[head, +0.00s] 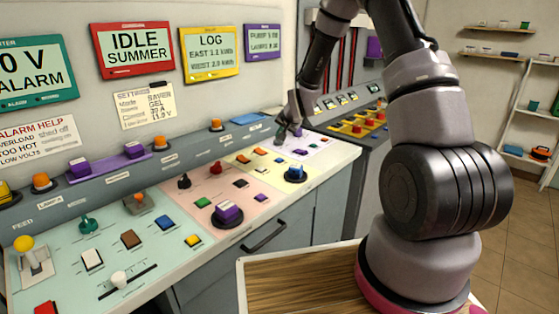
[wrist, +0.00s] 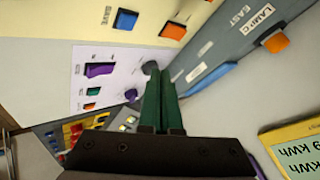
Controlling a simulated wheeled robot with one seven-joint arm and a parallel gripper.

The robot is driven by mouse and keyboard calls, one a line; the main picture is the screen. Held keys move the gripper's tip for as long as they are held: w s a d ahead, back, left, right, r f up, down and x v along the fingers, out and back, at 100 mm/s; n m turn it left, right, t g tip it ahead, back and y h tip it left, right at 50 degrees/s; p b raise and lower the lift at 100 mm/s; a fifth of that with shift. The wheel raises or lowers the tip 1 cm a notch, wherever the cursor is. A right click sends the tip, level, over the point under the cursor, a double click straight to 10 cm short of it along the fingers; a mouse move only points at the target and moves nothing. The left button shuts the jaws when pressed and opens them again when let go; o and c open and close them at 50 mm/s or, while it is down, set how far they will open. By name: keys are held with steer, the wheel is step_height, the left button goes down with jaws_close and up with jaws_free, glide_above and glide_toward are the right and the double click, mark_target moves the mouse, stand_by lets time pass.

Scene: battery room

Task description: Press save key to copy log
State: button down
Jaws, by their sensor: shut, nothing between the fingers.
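A blue key (wrist: 126,19) with a label beside it that seems to read SAVE is on the cream-yellow panel (wrist: 80,25) at the top of the wrist view. An orange key (wrist: 173,31) is beside it. My gripper (wrist: 161,75) is shut and empty, its dark green fingers side by side near a grey knob on the white panel. In the head view my gripper (head: 289,133) is over the far end of the console, by the white panel. The yellow LOG display (head: 211,53) shows EAST and WEST kWh; part of it shows in the wrist view (wrist: 300,152).
The console's pink panel (head: 178,203) and green panel (head: 65,262) carry several keys, levers and knobs. A blue round knob (head: 295,173) stands on the yellow panel. An upright rear ledge (wrist: 225,45) with an orange lamp (wrist: 276,42) is close to the fingers. A wooden-topped surface (head: 300,285) is in front.

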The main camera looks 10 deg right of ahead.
mark_target(280, 161)
steer(key=shift+f, duration=3.55)
steer(key=shift+f, duration=0.4)
steer(key=shift+f, duration=0.45)
steer(key=shift+r, duration=0.85)
steer(key=shift+r, duration=0.1)
steer(key=shift+r, duration=2.4)
